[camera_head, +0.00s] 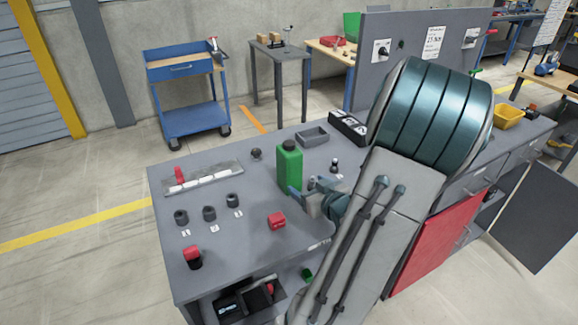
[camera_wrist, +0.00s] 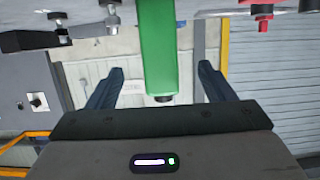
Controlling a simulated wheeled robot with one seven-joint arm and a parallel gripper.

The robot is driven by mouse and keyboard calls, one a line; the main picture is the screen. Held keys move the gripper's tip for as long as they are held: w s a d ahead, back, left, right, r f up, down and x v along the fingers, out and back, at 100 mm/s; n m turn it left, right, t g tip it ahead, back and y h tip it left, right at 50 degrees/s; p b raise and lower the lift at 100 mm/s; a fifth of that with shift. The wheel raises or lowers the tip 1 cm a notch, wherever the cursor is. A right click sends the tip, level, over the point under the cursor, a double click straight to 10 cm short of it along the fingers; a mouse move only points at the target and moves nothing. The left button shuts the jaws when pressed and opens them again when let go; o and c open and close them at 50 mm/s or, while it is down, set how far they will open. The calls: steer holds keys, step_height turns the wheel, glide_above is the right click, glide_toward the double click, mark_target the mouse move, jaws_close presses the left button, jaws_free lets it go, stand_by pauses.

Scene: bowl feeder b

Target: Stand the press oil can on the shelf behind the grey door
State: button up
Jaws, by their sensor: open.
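The press oil can, a green can (camera_head: 289,170) with a dark cap, stands upright on the grey bench top. My gripper (camera_head: 307,190) is open at its right side, and one finger overlaps the can's lower right edge. In the wrist view, which is upside down, the can (camera_wrist: 158,45) shows between the two spread fingers, with clear gaps on both sides. I cannot tell how deep it sits between them. A grey door (camera_head: 537,222) stands swung open at the bench's right end. The shelf behind it is mostly hidden.
A red door panel (camera_head: 436,243) is on the bench front, partly behind my arm. Numbered dark cylinders (camera_head: 209,213), a red block (camera_head: 277,220), a grey tray (camera_head: 312,137) and a black box (camera_head: 348,128) stand on the bench. A yellow bin (camera_head: 509,117) is at the right.

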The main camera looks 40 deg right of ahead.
mark_target(295, 176)
steer(key=p+x, duration=0.1)
steer(key=x, duration=0.6)
steer(key=shift+p+x, duration=0.65)
steer(key=shift+x, duration=2.05)
steer(key=shift+d+r, duration=0.1)
steer(key=shift+d, duration=0.05)
steer(key=c, duration=1.5)
steer(key=shift+r, duration=0.2)
